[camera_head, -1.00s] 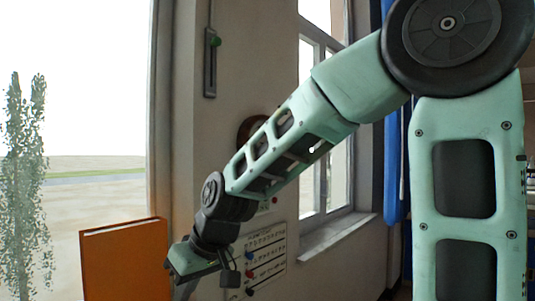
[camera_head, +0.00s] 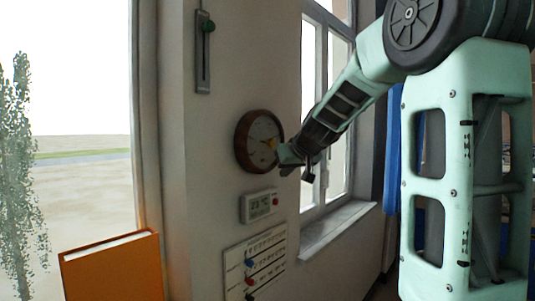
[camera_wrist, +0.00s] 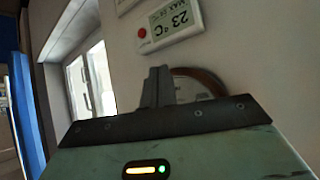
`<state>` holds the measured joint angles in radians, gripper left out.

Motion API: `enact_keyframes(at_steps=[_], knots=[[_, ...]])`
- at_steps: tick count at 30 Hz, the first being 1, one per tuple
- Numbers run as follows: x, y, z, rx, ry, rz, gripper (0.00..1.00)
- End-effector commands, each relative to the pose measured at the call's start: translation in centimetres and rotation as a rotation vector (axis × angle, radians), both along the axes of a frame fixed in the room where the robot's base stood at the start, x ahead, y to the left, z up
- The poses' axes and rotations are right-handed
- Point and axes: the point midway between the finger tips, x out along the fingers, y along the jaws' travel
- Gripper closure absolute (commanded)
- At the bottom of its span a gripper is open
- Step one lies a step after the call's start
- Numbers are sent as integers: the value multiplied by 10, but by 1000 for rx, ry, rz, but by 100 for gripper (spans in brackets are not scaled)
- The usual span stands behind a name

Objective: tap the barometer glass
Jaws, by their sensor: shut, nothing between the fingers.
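The barometer (camera_head: 250,133) is a round dial with a brown rim and pale face, mounted on the wall in the head view. My gripper (camera_head: 281,154) is at the dial's right edge, in front of the wall. In the wrist view, my gripper's fingers (camera_wrist: 158,84) are together with nothing between them. The barometer's brown rim (camera_wrist: 208,76) shows just behind and right of the fingers there, and my gripper body hides the rest. I cannot tell whether the fingertips touch the glass.
A digital thermometer (camera_head: 261,205) hangs below the dial, with a slider chart (camera_head: 256,262) under it. A green-knobbed slider (camera_head: 203,50) is above left. A window (camera_head: 327,110) is at the right, an orange book-like object (camera_head: 112,268) at lower left.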

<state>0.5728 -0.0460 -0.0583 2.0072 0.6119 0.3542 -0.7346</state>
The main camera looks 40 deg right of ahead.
Motion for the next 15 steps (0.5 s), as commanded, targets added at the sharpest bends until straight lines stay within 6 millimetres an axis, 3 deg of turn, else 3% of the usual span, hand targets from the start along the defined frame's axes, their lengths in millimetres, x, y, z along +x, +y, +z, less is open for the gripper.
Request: enact_keyframes(at_steps=[3,6,15], knots=[[-9,-25,17,-23,-20,-45,100],[-13,-35,23,-34,-29,-65,100],[-15,-41,25,-38,-33,-75,100]])
